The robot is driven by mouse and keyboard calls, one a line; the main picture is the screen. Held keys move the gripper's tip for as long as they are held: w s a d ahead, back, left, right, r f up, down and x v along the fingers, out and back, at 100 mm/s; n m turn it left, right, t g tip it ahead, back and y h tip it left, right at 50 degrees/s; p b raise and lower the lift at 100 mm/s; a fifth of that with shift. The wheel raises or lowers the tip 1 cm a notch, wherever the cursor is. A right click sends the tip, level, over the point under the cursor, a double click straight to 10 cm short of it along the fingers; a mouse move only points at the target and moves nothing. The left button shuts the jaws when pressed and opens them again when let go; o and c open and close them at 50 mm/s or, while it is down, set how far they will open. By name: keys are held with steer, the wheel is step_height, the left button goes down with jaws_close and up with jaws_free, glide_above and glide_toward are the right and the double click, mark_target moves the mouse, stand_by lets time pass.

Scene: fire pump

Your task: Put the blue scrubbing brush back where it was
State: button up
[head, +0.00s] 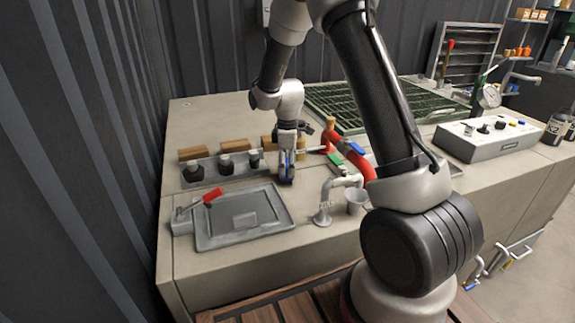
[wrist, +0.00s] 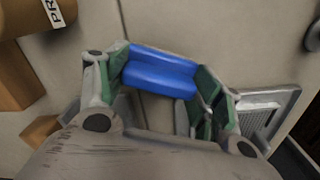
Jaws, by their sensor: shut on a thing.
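My gripper (head: 287,178) points down over the counter, to the right of the row of black knobs. In the wrist view its fingers (wrist: 163,85) are shut on the blue scrubbing brush (wrist: 160,75), which spans between the green finger pads. In the head view only a small part of the blue brush (head: 287,172) shows between the fingers. I cannot tell whether the brush touches the counter. Its lower side is hidden.
A grey tray (head: 270,205) with a red-handled lever lies front left. The knob panel (head: 205,178) and wooden blocks (head: 234,146) stand left of the gripper. The counter's back left is clear.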

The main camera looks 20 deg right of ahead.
mark_target(287, 162)
steer(key=o, duration=1.3)
steer(key=shift+f, duration=0.1)
steer(key=shift+c, duration=0.2)
steer(key=s+d+r+m+t, duration=0.1)
steer(key=s+r+m, duration=0.15)
steer(key=r, duration=0.75)
steer(key=s+d+r+m, duration=0.1)
steer(key=s+r, duration=0.3)
steer(key=r, duration=0.7)
steer(key=s+d+r+m+t, duration=0.1)
steer(key=s+m, duration=0.3)
steer(key=s, duration=0.8)
steer(key=s+d+r+m+t, duration=0.2)
steer(key=s+d+r+m, duration=0.1)
steer(key=s, duration=1)
steer(key=shift+s+r+m, duration=0.15)
steer(key=shift+r+m, duration=0.55)
steer(key=shift+m, duration=0.55)
